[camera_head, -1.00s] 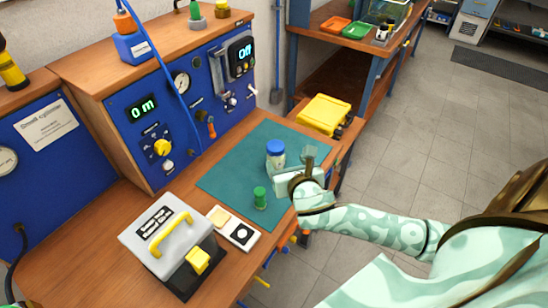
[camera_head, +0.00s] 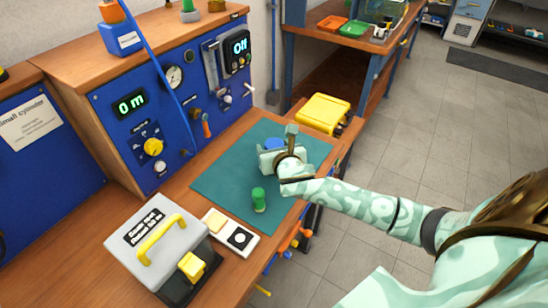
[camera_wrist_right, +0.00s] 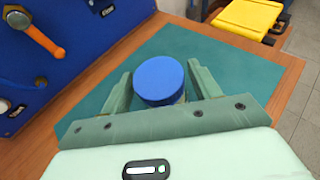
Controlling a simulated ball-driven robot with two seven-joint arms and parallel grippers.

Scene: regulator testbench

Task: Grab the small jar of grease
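A jar with a blue lid (camera_wrist_right: 159,80) stands upright on the teal mat (camera_head: 222,182). In the head view its lid (camera_head: 274,144) shows just behind my right gripper, which hides most of its body. My right gripper (camera_wrist_right: 160,88) has its two fingers apart, one on each side of the jar; I cannot tell whether either finger touches it. In the head view the right gripper (camera_head: 277,146) is low over the mat. A smaller green container (camera_head: 259,200) stands on the mat nearer the front, apart from the gripper. My left gripper is not in view.
A grey box with a yellow handle (camera_head: 160,240) and a small white tray (camera_head: 238,240) stand at the front left. The blue control panel (camera_head: 180,110) rises behind the mat. A yellow case (camera_head: 323,112) lies at the back right. The mat's left part is clear.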

